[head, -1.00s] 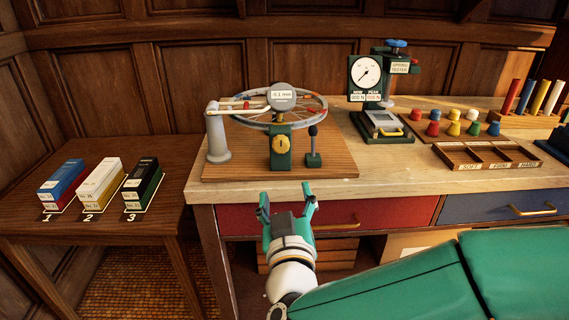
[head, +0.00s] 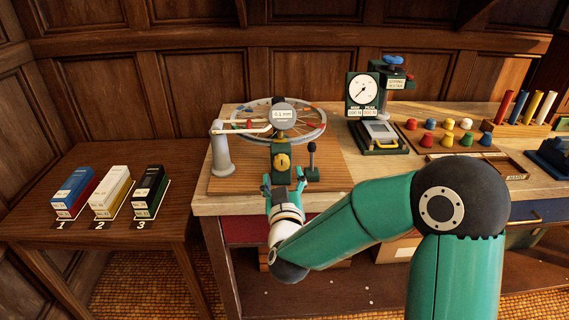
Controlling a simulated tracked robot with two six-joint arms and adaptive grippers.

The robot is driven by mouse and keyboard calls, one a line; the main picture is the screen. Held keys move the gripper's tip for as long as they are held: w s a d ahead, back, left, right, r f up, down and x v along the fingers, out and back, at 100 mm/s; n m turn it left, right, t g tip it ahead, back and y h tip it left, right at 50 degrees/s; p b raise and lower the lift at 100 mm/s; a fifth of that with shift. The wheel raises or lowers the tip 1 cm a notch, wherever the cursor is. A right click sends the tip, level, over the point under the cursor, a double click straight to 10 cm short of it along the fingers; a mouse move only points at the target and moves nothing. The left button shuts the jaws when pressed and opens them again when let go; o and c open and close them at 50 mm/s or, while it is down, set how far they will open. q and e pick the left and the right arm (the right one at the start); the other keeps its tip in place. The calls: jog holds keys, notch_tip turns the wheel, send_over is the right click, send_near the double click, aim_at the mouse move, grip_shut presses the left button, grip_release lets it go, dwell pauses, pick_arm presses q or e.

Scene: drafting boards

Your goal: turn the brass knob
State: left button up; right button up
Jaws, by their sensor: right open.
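The brass knob (head: 283,161) is a small round yellow disc on the front of a dark green block (head: 283,145) below a spoked wheel (head: 309,119). My right gripper (head: 284,181) is open, with its green fingers pointing toward the block just below and in front of the knob. Whether the fingertips touch the block or knob cannot be told. Nothing shows between the fingers. My left gripper is not in view.
A black-knobbed lever (head: 312,161) stands close to the right of the gripper. A grey post (head: 222,148) stands to the left. A spring tester (head: 362,96) and several coloured pegs stand further right. Three boxes (head: 109,191) lie on the left side table.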

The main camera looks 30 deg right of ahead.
aim_at(282, 168)
jog(key=shift+x, duration=1.95)
jog(key=c, duration=1.1)
jog(key=shift+d, duration=0.1)
jog(key=shift+c, duration=0.2)
jog(key=shift+f+m+b, duration=0.1)
jog(key=shift+m+b, duration=0.3)
jog(key=shift+b, duration=0.2)
jog(key=m+b, duration=0.5)
jog(key=b, duration=0.1)
jog(key=shift+f+b, duration=0.1)
jog(key=shift+b, duration=0.25)
jog(key=shift+m+b, duration=1.25)
jog(key=shift+m, duration=0.25)
